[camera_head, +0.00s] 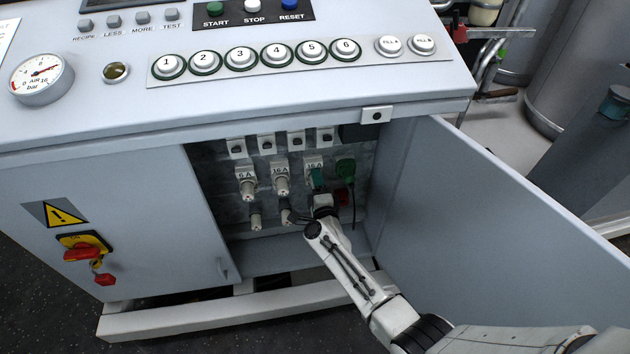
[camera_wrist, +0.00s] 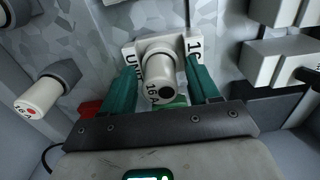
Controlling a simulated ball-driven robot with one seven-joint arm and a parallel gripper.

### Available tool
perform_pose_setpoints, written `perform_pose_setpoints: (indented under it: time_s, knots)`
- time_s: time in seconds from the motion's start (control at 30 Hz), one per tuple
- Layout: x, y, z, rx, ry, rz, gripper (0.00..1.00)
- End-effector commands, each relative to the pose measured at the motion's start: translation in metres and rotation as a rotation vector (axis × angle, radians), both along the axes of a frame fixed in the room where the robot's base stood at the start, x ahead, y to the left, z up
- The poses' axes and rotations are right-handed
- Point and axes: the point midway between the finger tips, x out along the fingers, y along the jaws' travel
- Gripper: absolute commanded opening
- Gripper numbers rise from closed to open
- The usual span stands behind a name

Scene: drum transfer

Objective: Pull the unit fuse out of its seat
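The unit fuse (camera_wrist: 160,82), a white round cap marked 16A with a dark centre, sits in its white seat (camera_wrist: 150,46) on the grey panel. The seat carries a partly covered label beginning "UNI". My gripper (camera_wrist: 163,88) has one green finger at each side of the fuse, with narrow gaps showing between the fingers and the cap, so it is open around it. In the head view my gripper (camera_head: 318,184) is inside the cabinet, just below the right-hand 16 A seat (camera_head: 313,163), and the arm hides the fuse.
Another white fuse (camera_wrist: 38,98) shows in the wrist view. A green part (camera_head: 345,170) is close right of my gripper. The open cabinet door (camera_head: 480,220) borders my arm's right side.

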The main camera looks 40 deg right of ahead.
Motion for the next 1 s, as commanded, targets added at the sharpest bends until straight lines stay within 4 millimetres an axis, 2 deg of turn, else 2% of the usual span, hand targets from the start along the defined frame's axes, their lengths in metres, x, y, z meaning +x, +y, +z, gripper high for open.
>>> perform_pose_setpoints:
  time_s: [0.07,0.6,1.0]
  knots:
    - [-0.0001,-0.0001,-0.0001,0.000,0.000,0.000,0.52]
    - [0.0000,-0.0002,0.0000,0.000,0.000,0.000,0.00]
    - [-0.0040,0.0027,0.0006,0.000,0.000,0.000,0.00]
